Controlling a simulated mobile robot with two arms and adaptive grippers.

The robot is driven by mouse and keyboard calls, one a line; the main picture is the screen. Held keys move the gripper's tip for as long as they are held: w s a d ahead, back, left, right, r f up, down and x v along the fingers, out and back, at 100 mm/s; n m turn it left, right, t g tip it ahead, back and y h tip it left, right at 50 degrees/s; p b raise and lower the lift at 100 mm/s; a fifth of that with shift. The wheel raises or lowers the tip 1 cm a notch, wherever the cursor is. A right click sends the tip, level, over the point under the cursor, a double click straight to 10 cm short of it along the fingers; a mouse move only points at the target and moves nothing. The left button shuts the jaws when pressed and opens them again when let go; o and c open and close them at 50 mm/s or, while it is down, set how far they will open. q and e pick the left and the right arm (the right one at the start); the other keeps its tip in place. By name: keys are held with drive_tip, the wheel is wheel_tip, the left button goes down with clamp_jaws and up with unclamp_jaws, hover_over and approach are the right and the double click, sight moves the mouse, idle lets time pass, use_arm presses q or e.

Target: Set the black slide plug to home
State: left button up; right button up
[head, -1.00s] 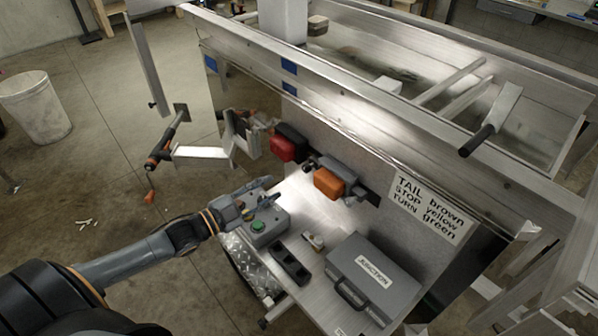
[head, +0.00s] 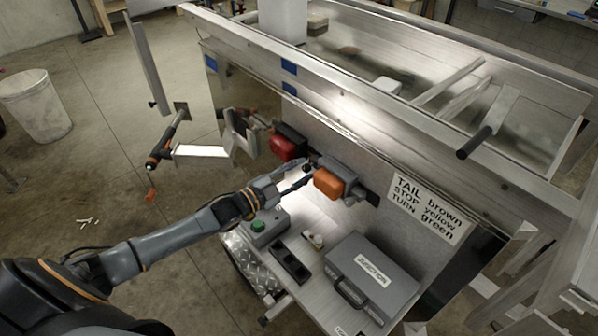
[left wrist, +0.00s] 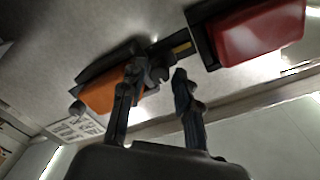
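The black slide plug appears to be the small dark piece between the fingertips in the left wrist view (left wrist: 159,75), beside the orange lamp (left wrist: 100,96) and below a dark rail with a yellow mark (left wrist: 181,48). In the head view the spot lies between the red lamp (head: 284,148) and the orange lamp (head: 329,183), largely hidden by my fingers. My left gripper (head: 306,173) is open there, its fingers spread on either side of the dark piece in the left wrist view (left wrist: 158,71). Contact cannot be told. My right gripper is not in view.
Below the lamps, a shelf holds a grey box with a green button (head: 262,228), a black socket block (head: 291,262), a small pale part (head: 314,241) and a grey junction case (head: 372,277). A wiring label (head: 427,208) is on the trailer wall. Trailer rails rise above.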

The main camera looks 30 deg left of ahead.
use_arm(q)
clamp_jaws()
drive_tip(key=a+b, duration=0.1)
drive_tip(key=w+a, duration=0.1)
drive_tip(key=a, duration=0.1)
drive_tip(key=shift+w+a+b, duration=0.1)
drive_tip(key=shift+b, duration=0.25)
unclamp_jaws()
drive_tip(key=v, duration=1.2)
